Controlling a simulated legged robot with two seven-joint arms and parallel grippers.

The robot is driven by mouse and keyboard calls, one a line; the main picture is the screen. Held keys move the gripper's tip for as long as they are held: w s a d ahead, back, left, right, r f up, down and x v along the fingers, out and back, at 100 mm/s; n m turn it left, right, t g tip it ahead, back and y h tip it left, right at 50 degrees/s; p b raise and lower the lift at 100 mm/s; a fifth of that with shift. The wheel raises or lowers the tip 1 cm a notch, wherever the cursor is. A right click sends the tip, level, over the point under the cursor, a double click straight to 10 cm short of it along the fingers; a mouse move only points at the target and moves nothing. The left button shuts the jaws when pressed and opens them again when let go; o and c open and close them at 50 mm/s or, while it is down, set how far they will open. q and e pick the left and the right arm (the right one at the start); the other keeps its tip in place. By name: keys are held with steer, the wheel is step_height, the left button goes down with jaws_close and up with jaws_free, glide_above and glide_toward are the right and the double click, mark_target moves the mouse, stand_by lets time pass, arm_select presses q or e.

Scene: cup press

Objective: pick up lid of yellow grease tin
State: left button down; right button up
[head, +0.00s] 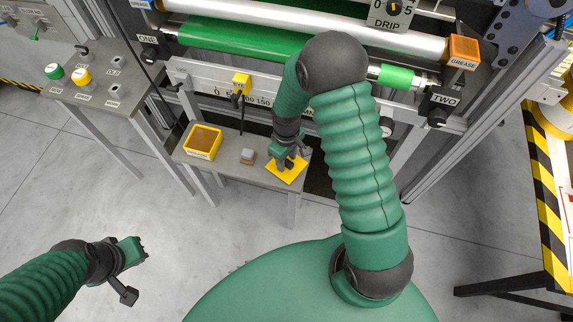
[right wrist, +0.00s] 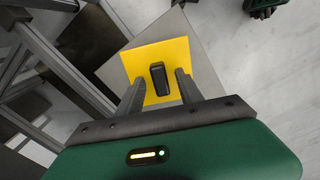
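The yellow lid (head: 291,176) is a flat square plate lying at the right end of a small grey table. In the right wrist view the lid (right wrist: 112,70) has a dark raised handle (right wrist: 158,79) in its middle. My right gripper (head: 287,160) is over the lid. Its two fingers (right wrist: 159,78) are apart, one on each side of the handle, with gaps showing between them and it. Finger contact with the lid cannot be told. The yellow grease tin (head: 203,141) stands uncovered at the table's left end. My left gripper (head: 132,256) hangs over the floor, far from the table; its fingers are unclear.
A small grey-brown block (head: 248,156) sits on the grey table (head: 228,167) between tin and lid. The roller machine (head: 240,42) stands behind it. A side table with green and yellow buttons (head: 83,76) is at the left. The floor in front is clear.

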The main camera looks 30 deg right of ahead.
jaws_close()
